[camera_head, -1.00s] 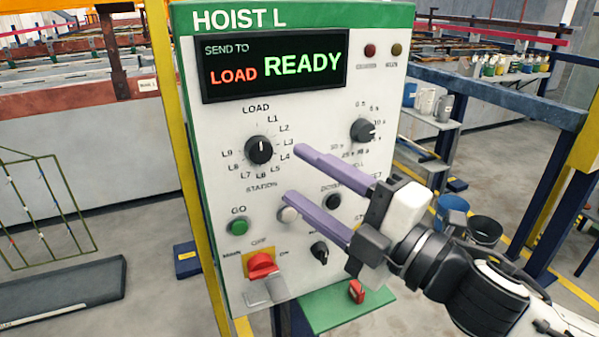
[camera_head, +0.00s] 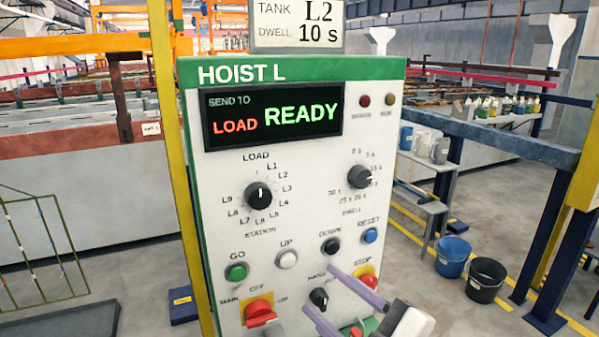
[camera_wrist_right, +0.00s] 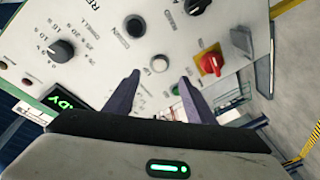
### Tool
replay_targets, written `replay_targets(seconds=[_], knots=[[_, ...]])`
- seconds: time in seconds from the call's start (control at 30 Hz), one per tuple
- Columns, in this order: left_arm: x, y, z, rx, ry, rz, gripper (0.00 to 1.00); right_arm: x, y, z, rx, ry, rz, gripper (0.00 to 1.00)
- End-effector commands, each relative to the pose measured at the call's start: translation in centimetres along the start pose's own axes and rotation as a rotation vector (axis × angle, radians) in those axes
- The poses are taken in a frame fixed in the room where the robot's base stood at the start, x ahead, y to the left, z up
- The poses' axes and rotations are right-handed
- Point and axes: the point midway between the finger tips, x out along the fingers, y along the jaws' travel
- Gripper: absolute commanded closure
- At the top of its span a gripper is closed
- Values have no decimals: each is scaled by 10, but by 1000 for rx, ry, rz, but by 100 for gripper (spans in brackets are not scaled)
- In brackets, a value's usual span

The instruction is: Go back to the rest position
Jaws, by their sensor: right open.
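My right gripper (camera_head: 320,296) is low in front of the hoist panel in the head view, its two purple fingers apart and empty. The fingers also show in the right wrist view (camera_wrist_right: 158,92), spread before the panel's buttons. The white panel (camera_head: 310,200) reads "HOIST L", and its display (camera_head: 272,116) shows "SEND TO LOAD READY". The station knob (camera_head: 258,196) points up to LOAD. The fingers partly cover the area below the DOWN button (camera_head: 330,245); I cannot tell from the head view how far they are from the panel. My left gripper is not in view.
A sign (camera_head: 297,24) above the panel reads tank L2, dwell 10 s. A yellow post (camera_head: 180,190) stands at the panel's left. A blue bucket (camera_head: 453,258) and a black bucket (camera_head: 487,280) stand on the floor at right. A wire rack (camera_head: 45,245) is at left.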

Motion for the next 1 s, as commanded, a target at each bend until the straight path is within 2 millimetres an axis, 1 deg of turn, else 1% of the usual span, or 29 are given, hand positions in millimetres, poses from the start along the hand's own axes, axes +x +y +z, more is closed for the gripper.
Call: replay_targets(seconds=[0.03,0.07,0.1,0.17,0.2,0.27,0.3,0.37,0.4,0.47,0.5,0.6,0.7,0.8,1.0], knots=[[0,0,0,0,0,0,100,-6,-26,27,121,-66,-13,50],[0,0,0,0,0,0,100,-10,-38,42,185,-104,-16,50],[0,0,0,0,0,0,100,-18,-56,62,269,-156,-20,50],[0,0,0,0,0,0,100,-33,-86,92,393,-242,-24,50],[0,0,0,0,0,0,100,-46,-107,111,473,-303,-24,50],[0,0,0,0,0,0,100,-67,-139,137,583,-392,-24,50],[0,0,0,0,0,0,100,-84,-160,153,652,-451,-22,50],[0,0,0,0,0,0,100,-110,-190,173,746,-539,-17,50],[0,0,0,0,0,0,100,-129,-210,185,800,-595,-13,50],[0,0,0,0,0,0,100,-155,-236,198,873,-671,-6,50],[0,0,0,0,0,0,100,-171,-251,204,912,-716,-2,50],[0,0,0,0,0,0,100,-205,-280,215,988,-806,9,50],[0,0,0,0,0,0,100,-226,-296,220,1029,-858,16,50],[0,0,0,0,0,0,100,-235,-303,222,1046,-880,20,50],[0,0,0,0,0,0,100,-236,-304,222,1046,-882,19,50]])
